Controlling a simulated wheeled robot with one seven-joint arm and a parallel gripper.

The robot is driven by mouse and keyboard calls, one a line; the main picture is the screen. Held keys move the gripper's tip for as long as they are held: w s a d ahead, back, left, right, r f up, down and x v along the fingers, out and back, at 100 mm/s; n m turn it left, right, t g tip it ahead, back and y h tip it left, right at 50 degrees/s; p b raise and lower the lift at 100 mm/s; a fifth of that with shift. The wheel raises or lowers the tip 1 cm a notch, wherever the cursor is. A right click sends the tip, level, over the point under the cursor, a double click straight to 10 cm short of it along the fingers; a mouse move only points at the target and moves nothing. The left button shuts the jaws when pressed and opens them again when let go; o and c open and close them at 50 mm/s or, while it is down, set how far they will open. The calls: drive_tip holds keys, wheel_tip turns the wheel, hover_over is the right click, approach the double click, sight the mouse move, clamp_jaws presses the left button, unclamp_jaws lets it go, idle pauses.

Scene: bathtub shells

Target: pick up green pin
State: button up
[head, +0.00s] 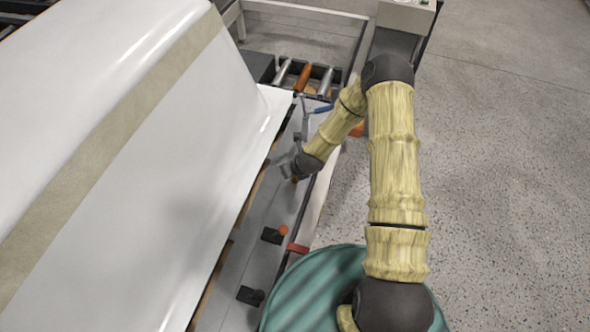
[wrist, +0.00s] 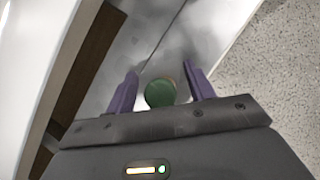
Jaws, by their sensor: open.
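The green pin (wrist: 160,93) shows its round green top in the wrist view, between the two purple fingers of my gripper (wrist: 160,90). The fingers stand apart, with a gap on each side of the pin, wider on the right. In the head view my gripper (head: 288,166) is low over the grey strip beside the white shell, partly hidden by my wrist. I cannot make out the green pin in the head view.
The large white bathtub shell (head: 150,150) rises close to the left of my gripper. An orange-topped pin (head: 283,230) and a black block (head: 251,296) sit nearer on the strip. A blue-handled clamp (head: 322,108) stands beyond. Speckled floor (head: 500,180) lies to the right.

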drive_tip(key=c, duration=1.1)
drive_tip(key=shift+o, duration=0.2)
drive_tip(key=shift+r, duration=0.1)
wheel_tip(320, 180, up, 10)
drive_tip(key=shift+f, duration=0.1)
